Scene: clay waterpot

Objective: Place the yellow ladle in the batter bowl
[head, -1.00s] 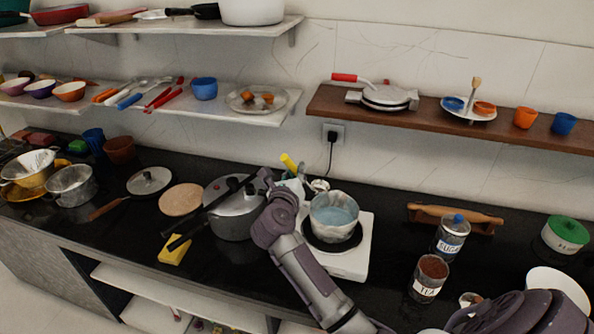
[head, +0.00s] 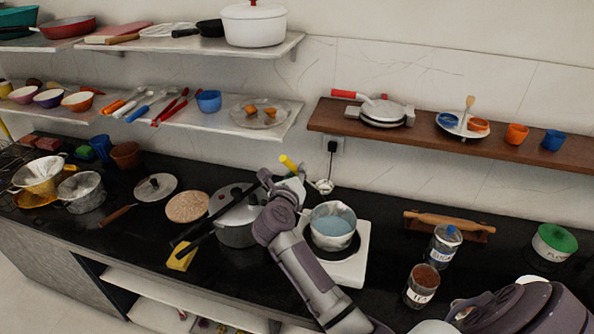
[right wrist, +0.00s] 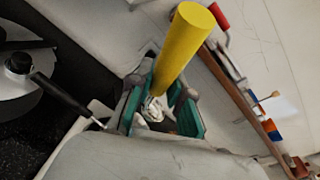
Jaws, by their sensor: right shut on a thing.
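The yellow ladle's handle (head: 289,163) sticks up from my right gripper (head: 291,187), which is shut on it. In the right wrist view, the thick yellow handle (right wrist: 183,45) stands between the green-lined fingers (right wrist: 160,110). A small metal cup (head: 324,187) shows just right of the gripper and looks like the ladle's head, but the join is unclear. A pale grey bowl (head: 347,238) with bluish contents, likely the batter bowl, stands to the right and nearer than the gripper. The ladle is outside it. My left gripper is not in view.
The bowl stands on a white hot plate (head: 349,268). A pressure cooker (head: 236,234) with long black handles is close left of my right arm. Tea (head: 421,294) and sugar (head: 444,248) jars stand right.

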